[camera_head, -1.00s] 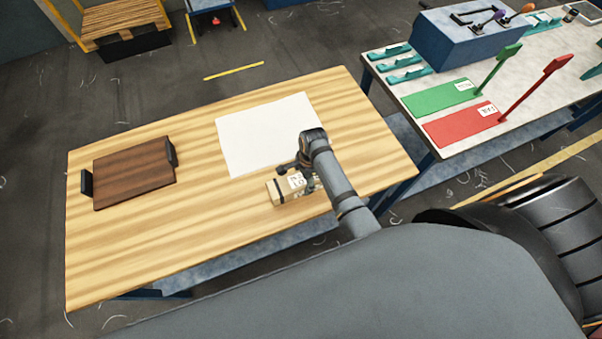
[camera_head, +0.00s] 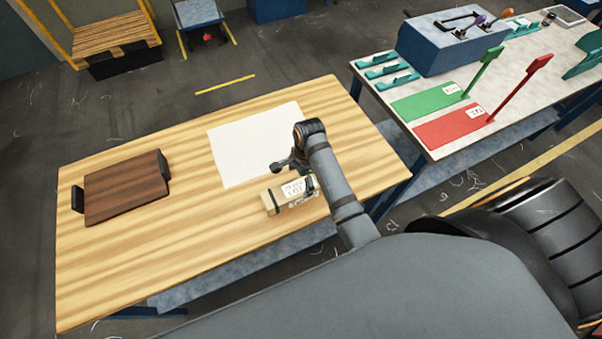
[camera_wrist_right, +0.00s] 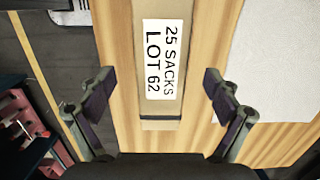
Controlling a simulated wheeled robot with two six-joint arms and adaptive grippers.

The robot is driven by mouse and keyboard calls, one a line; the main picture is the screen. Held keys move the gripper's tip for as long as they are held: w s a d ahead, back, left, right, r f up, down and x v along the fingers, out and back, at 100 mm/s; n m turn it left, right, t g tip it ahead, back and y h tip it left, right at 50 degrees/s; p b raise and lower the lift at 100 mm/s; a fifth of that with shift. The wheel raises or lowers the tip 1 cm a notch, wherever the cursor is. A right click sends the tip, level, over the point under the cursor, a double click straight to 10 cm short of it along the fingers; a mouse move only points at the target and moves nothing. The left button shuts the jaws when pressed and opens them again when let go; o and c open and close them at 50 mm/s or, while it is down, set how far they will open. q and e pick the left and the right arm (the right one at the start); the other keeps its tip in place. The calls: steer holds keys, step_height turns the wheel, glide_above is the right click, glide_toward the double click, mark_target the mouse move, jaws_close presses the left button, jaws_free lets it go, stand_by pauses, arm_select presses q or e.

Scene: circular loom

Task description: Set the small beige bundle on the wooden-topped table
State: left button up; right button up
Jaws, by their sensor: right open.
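The small beige bundle (camera_head: 272,202) lies on the wooden-topped table (camera_head: 150,240), near its front edge and beside the white sheet. It is a long block with dark bands and a white label. In the right wrist view the bundle (camera_wrist_right: 160,112) fills the upper middle, its label reading "25 SACKS LOT 62". My right gripper (camera_head: 294,178) is over the bundle. In the wrist view its two fingers (camera_wrist_right: 157,88) are spread wide, one on each side of the bundle, with gaps between them and it. My left gripper is not in view.
A white sheet (camera_head: 250,140) lies behind the bundle. A dark brown tray (camera_head: 125,190) with black handles is at the table's left. A second table at right holds a green panel (camera_head: 430,100), a red panel (camera_head: 450,127) and a blue box (camera_head: 440,50). The table's middle-left is clear.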

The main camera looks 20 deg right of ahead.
mark_target(302, 186)
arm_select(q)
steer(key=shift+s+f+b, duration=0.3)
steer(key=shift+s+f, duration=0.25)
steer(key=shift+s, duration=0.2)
arm_select(e)
steer(key=r, duration=0.5)
steer(key=shift+d+r, duration=0.3)
steer(key=shift+d, duration=0.05)
